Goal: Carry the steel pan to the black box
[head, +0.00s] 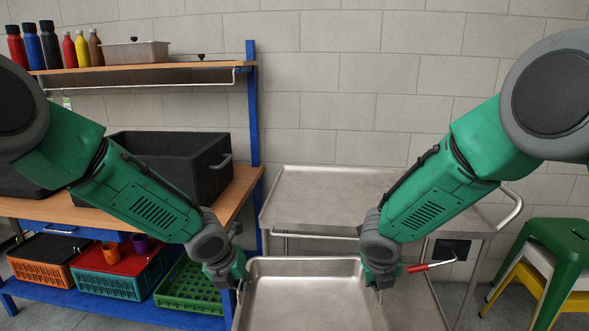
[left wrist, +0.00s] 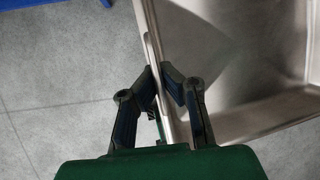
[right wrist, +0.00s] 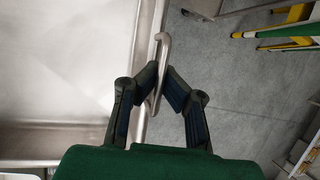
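The steel pan (head: 305,295) is a wide, shallow, empty metal tray at the bottom middle of the head view. My left gripper (head: 241,287) is shut on the handle at its left end; the left wrist view shows the fingers (left wrist: 160,72) on both sides of it. My right gripper (head: 378,284) is shut on the right handle (right wrist: 162,50), between its fingers (right wrist: 162,75). The pan looks level; its underside is hidden. The black box (head: 213,172) stands open-topped on the wooden bench at left, partly behind my left arm.
A steel trolley (head: 330,200) stands behind the pan, its top clear. The bench (head: 238,190) has a blue upright (head: 254,130) at its right corner. Crates (head: 190,290) fill its lower shelf. Bottles and a small pan (head: 135,52) stand above. Stools (head: 555,265) are at right.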

